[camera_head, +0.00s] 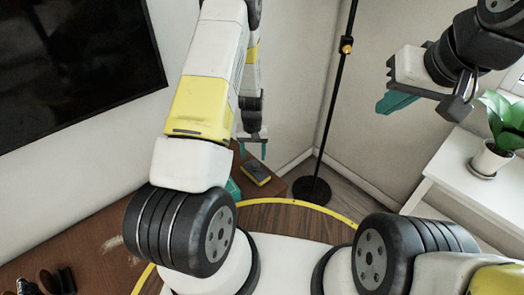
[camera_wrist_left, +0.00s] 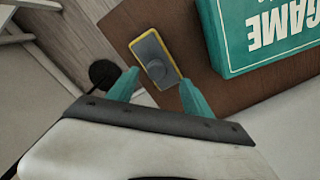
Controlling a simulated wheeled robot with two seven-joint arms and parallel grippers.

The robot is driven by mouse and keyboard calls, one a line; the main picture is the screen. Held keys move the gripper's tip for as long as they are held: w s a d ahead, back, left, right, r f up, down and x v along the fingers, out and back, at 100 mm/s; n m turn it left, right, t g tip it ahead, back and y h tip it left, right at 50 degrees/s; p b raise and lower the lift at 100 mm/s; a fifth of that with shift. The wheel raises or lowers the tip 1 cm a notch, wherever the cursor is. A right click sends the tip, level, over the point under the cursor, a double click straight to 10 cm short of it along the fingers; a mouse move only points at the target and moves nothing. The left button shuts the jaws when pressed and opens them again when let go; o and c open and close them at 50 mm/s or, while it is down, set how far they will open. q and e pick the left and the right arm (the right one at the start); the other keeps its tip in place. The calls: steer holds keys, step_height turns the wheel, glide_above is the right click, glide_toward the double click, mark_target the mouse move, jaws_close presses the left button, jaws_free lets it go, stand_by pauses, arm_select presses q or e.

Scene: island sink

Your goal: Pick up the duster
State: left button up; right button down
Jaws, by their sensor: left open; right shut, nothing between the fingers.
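The duster (camera_head: 257,173), a small yellow-rimmed block with a dark grey face, lies flat near the corner of a brown wooden table. It also shows in the left wrist view (camera_wrist_left: 152,52). My left gripper (camera_head: 252,150) is open and empty, just above and to the left of the duster in the head view. In the left wrist view the duster appears beyond and between its teal fingertips (camera_wrist_left: 158,84); contact is not visible. My right gripper (camera_head: 393,102) is shut and empty, raised at the upper right, away from the duster.
A teal game box (camera_wrist_left: 265,35) lies on the wooden table (camera_wrist_left: 115,30) right beside the duster. A black floor lamp (camera_head: 311,190) stands behind the table corner. A potted plant (camera_head: 492,158) stands on a white cabinet at right. A dark screen (camera_head: 75,60) hangs at left.

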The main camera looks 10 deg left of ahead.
mark_target(255, 162)
arm_select(q)
steer(key=f, duration=0.6)
steer(key=shift+w+d, duration=0.1)
steer(key=shift+d, duration=0.15)
jaws_close()
